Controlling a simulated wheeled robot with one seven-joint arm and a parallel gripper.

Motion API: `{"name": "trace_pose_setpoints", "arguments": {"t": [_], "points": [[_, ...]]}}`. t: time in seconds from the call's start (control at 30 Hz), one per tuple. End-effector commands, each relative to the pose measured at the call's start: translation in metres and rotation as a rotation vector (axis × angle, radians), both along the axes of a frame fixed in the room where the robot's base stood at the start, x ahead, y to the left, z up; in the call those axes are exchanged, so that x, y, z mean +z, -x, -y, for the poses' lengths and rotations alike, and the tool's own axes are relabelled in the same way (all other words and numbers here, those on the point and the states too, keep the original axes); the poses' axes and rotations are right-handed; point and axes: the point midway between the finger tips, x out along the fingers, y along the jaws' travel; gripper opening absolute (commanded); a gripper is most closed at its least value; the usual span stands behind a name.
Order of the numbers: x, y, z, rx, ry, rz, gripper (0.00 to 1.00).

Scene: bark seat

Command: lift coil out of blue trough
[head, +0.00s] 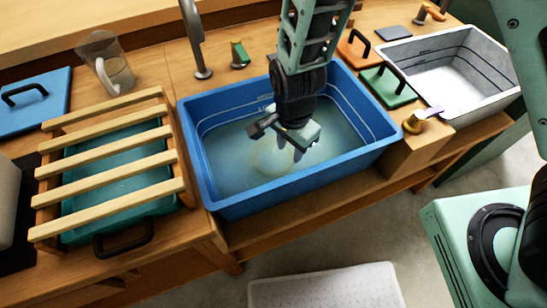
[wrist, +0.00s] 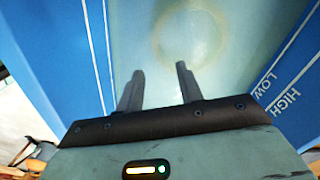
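The blue trough (head: 225,208) stands in the counter and holds cloudy greenish water. A pale yellowish ring, the coil (head: 256,160), shows faintly under the water near the middle of the trough; its outline is blurred. In the wrist view the coil (wrist: 226,36) lies ahead of the fingertips at the top. My gripper (head: 290,148) points down into the trough, above and beside the coil, and hides part of it. In the wrist view its two fingers (wrist: 160,70) are apart with nothing between them. I cannot tell whether the fingertips touch the water.
The blue trough walls rise around my gripper. A tap (head: 198,45) stands behind it. A slatted wooden rack (head: 110,147) over a green tray is at left. A grey-white basin (head: 478,108) and a green lid (head: 389,90) are at right.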

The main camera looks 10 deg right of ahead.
Motion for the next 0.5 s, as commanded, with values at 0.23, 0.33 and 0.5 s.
{"name": "trace_pose_setpoints", "arguments": {"t": [0.23,0.33,0.5], "points": [[-0.019,0.002,0.0,0.0,0.0,-0.002,0.36],[-0.033,0.005,-0.001,0.001,0.001,-0.003,0.36],[-0.057,0.006,-0.002,0.0,0.0,-0.002,0.36]]}}
